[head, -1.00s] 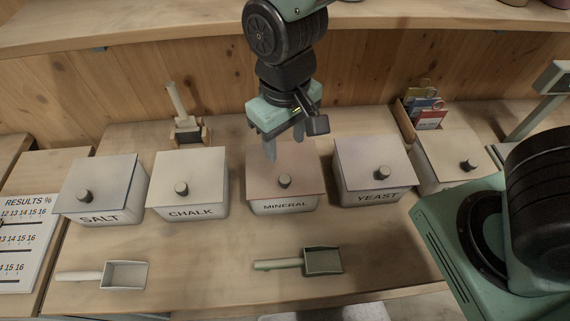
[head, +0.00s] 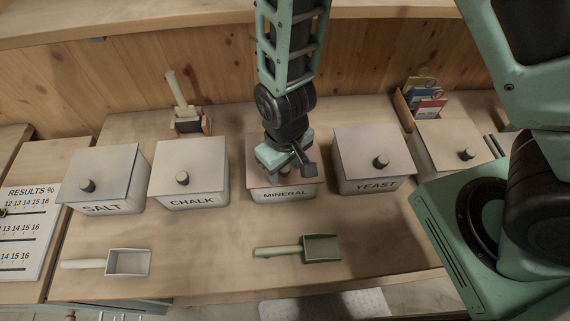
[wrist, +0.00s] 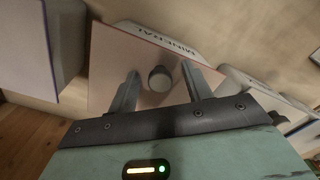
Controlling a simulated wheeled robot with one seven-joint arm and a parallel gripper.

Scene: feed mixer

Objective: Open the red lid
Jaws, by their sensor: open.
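The reddish lid (head: 259,181) sits shut on the box marked MINERAL (head: 285,196), in the middle of the row. In the wrist view the lid (wrist: 108,62) fills the centre, with its dark round knob (wrist: 160,79). My gripper (wrist: 161,84) is open, with one finger on each side of the knob and a gap showing at both sides. I cannot tell how far the fingertips are above the lid. In the head view my gripper (head: 285,170) covers the knob and much of the lid.
Lidded boxes marked CHALK (head: 192,202) and YEAST (head: 372,186) stand close on either side. A SALT box (head: 100,208) is further left. Two scoops, one pale (head: 128,262) and one green (head: 320,248), lie in front. A wooden shelf (head: 170,20) runs above.

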